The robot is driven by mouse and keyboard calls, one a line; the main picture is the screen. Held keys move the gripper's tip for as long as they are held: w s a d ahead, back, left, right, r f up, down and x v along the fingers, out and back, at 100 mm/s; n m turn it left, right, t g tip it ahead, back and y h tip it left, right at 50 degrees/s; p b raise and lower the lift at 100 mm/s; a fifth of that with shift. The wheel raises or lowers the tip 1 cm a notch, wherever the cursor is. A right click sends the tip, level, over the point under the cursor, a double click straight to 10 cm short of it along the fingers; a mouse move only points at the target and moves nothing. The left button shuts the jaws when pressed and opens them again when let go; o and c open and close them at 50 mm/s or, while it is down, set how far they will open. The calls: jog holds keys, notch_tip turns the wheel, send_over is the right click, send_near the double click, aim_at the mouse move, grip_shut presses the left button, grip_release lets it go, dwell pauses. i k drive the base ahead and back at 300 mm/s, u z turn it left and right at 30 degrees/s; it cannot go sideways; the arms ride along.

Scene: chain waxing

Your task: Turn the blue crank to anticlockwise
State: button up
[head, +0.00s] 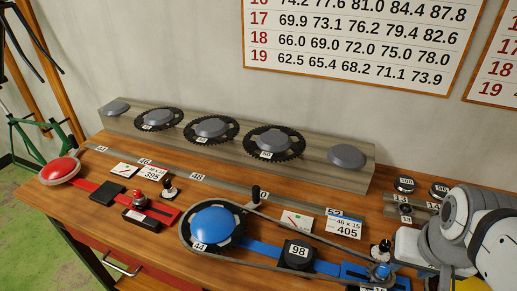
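The blue crank shows as a blue domed hub (212,225) on a dark toothed ring tagged 44, at the front middle of the bench. A short grey arm with an upright black handle (256,194) stands at its upper right. A chain (310,227) runs around the ring and stretches right to a small blue-topped sprocket (381,271) near the front edge. My grey and white arm links fill the lower right corner, to the right of the crank. My gripper's fingertips cannot be made out, and nothing of mine touches the crank handle.
A red domed hub (58,168) sits at the bench's left end. A long wooden block (335,177) with several toothed rings stands along the wall. Small black boxes, cards (346,226) and weights (405,185) lie about. A black box tagged 98 (297,255) sits inside the chain loop.

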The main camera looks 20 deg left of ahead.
aim_at(215, 224)
jog(key=z, duration=0.1)
jog(key=k, duration=0.5)
jog(key=u, duration=1.55)
jog(key=k, duration=1.1)
jog(key=u, duration=0.15)
jog(key=i, duration=1.65)
jog(key=z, duration=0.85)
